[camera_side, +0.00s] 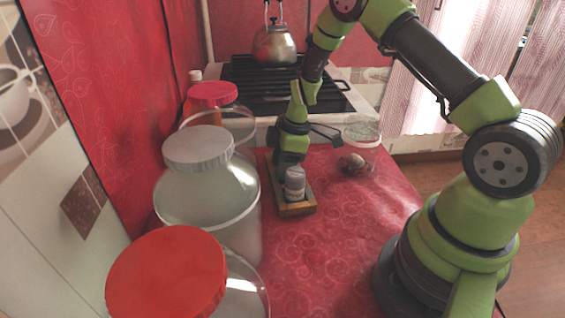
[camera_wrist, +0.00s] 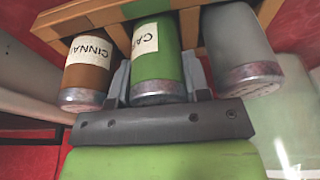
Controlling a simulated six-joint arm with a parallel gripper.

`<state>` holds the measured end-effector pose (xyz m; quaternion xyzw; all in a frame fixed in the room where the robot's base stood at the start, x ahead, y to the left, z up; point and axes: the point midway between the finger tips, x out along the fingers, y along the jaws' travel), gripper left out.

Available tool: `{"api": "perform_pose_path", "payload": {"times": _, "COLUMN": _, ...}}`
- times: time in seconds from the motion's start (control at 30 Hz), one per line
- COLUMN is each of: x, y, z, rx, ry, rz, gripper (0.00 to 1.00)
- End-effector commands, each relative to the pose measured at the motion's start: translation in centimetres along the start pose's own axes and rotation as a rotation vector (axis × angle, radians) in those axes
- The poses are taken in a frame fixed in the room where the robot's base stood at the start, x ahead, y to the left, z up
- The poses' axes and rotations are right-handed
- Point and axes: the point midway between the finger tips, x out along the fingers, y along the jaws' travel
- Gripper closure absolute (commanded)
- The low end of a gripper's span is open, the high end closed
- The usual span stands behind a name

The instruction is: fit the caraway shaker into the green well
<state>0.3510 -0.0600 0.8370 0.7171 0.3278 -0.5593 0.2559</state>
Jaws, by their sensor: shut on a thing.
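In the wrist view a green shaker (camera_wrist: 155,68) with a metal cap and a pale label reading "CA" stands in the middle. My gripper (camera_wrist: 158,75) is shut on it, one finger on each side. Its far end meets the wooden rack (camera_wrist: 95,17), and the well there is hidden, so I cannot tell how deep it sits. The rack (camera_side: 298,210) also shows in the side view on the red counter, with my gripper (camera_side: 289,172) right over it. There the green shaker is hidden behind a grey shaker (camera_side: 295,183).
A brown shaker (camera_wrist: 88,70) labelled "CINNA" and the grey shaker (camera_wrist: 240,55) stand in the rack on either side, close to my fingers. Large lidded jars (camera_side: 208,180) line the left. A glass container (camera_side: 362,135) is at right.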

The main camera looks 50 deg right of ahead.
Motion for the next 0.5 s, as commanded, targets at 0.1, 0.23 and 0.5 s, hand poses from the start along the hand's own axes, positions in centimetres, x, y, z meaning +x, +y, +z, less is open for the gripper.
{"api": "perform_pose_path", "payload": {"times": 0.1, "x": 0.27, "y": -0.01, "z": 0.07, "rx": 0.0, "ry": 0.0, "rz": -0.001, "gripper": 0.52}}
{"api": "perform_pose_path", "payload": {"times": 0.23, "x": 0.24, "y": 0.0, "z": 0.06, "rx": 0.0, "ry": 0.0, "rz": 0.0, "gripper": 0.46}}
{"api": "perform_pose_path", "payload": {"times": 0.5, "x": -0.41, "y": 0.05, "z": -0.05, "rx": 0.0, "ry": 0.001, "rz": 0.002, "gripper": 0.46}}
